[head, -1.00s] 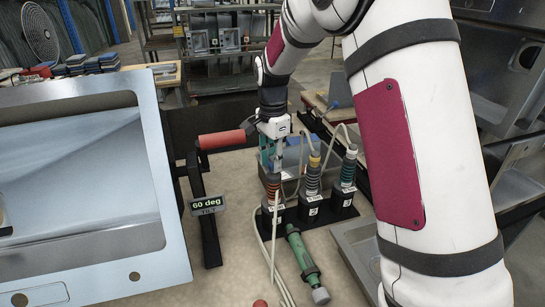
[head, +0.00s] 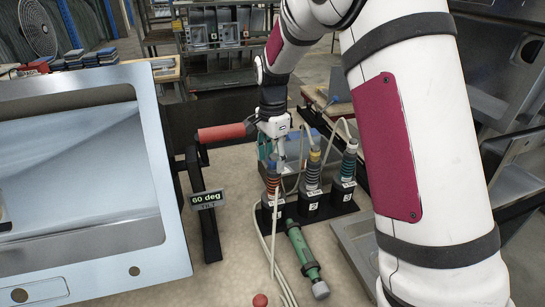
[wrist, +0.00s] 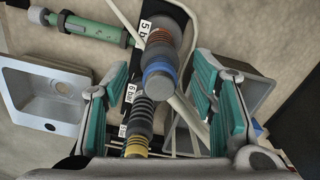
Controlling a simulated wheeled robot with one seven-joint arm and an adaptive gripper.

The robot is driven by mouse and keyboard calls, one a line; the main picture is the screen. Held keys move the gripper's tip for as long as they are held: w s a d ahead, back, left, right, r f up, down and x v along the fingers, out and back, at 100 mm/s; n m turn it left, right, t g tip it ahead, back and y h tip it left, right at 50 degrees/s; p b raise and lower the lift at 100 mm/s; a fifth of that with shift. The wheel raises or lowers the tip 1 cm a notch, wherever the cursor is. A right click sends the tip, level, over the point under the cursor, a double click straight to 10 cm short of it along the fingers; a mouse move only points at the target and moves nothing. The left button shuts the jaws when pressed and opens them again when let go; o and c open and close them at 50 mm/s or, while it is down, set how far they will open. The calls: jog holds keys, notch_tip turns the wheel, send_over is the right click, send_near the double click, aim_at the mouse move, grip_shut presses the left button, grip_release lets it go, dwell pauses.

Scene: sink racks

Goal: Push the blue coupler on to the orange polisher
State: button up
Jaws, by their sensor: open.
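A ribbed coupler with a blue ring and orange bands (wrist: 160,72) stands upright in a black holder by a "5 bar" label. It appears to be the left one of three in the head view (head: 272,183), its top partly hidden by my gripper. My gripper (head: 275,158) is above it. In the wrist view its teal-padded fingers are open on either side of this coupler, with visible gaps. A neighbouring coupler with yellow bands (wrist: 138,115) stands close by. I cannot identify an orange polisher; a green tool (head: 303,252) lies in front of the holder.
A third coupler (head: 348,165) stands at the right of the row. Pale hoses (head: 270,240) run across the bench. A large sink (head: 90,200) stands left, beside a black stand with a red handle (head: 222,132) and a "60 deg" sign (head: 207,198). Another sink lies right.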

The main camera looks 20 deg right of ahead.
aim_at(272, 155)
notch_tip(272, 155, up, 12)
dwell(0.6)
jog(key=s+r+n+t, duration=0.1)
jog(key=s+r+n, duration=0.3)
jog(key=s, duration=0.4)
jog(key=s+r+n+t, duration=0.1)
jog(key=s+r+n, duration=0.25)
jog(key=s, duration=0.45)
jog(key=s+f+n+t, duration=0.2)
jog(key=s+n, duration=0.5)
jog(key=s, duration=0.9)
jog(key=shift+d+f+t, duration=0.3)
jog(key=shift+f+t, duration=0.1)
jog(key=shift+f, duration=0.35)
